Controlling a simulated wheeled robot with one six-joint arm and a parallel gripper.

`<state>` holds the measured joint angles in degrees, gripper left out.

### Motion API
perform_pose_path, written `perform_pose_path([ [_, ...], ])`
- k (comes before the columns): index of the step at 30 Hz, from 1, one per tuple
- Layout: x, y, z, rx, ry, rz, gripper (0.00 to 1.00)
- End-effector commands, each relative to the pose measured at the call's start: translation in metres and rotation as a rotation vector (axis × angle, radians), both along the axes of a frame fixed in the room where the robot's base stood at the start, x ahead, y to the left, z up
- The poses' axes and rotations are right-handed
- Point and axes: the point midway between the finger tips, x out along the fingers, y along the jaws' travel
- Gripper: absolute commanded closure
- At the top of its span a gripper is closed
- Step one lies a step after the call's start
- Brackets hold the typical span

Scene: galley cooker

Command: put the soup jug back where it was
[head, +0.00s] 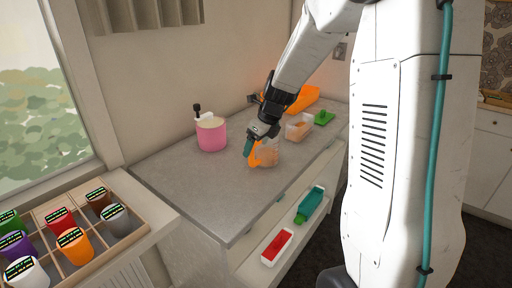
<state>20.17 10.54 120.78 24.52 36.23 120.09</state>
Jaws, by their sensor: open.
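The soup jug (268,156) appears to be the clear vessel with orange contents and an orange handle. It stands upright on the grey counter (185,180), towards the counter's front edge. My gripper (254,146) is open at the jug's left side, by the orange handle. One teal finger shows left of the handle. The other finger is hard to make out, so I cannot tell whether the jaws straddle the handle or touch it.
A pink pot (211,136) with a black-handled tool stands left at the back. A clear tub (299,127), green lid (324,118) and orange object (304,98) are behind right. A lower shelf holds a green bottle (310,206) and red-and-white box (277,247). A cup crate (143,229) stands left.

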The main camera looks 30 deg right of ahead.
Motion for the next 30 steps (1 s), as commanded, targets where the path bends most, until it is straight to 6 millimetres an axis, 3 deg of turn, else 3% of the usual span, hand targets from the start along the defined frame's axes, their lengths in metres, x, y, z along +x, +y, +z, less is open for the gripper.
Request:
perform_pose_path([
  [12,-0.027,-0.013,0.081,-0.002,-0.004,-0.001,0.2],
  [20,-0.039,-0.01,0.103,-0.017,-0.003,0.048,0.2],
  [23,-0.057,0.01,0.113,-0.074,-0.015,0.227,0.2],
  [25,-0.079,0.031,0.121,-0.141,-0.027,0.44,0.2],
  [30,-0.153,0.084,0.133,-0.336,-0.064,1.112,0.2],
])
